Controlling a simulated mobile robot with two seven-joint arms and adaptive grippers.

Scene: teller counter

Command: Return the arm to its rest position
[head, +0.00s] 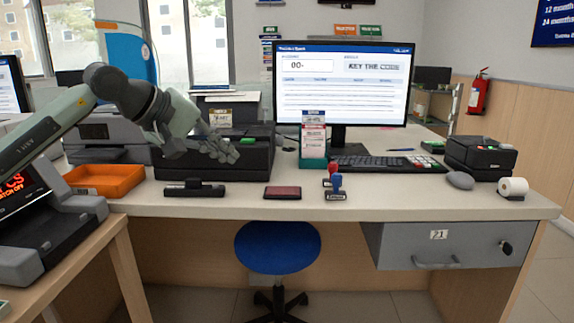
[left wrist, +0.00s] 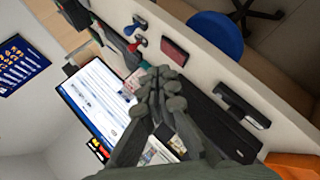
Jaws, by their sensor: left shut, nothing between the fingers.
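My left gripper (head: 226,151) comes in from the left in the head view, raised above the counter in front of the black cash box. Its fingers are shut and hold nothing. It also shows in the left wrist view (left wrist: 160,84), fingers together, with the counter and monitor behind it. My left arm (head: 62,122) reaches up from the lower left and bends down toward the counter. My right gripper is not in view.
The counter (head: 400,200) holds an orange tray (head: 104,192), black cash box (head: 254,160), stapler-like black item (head: 194,188), dark red pad (head: 282,192), stamps (head: 336,186), monitor (head: 344,84), keyboard (head: 386,163) and paper roll (head: 513,187). A blue stool (head: 277,247) stands in front.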

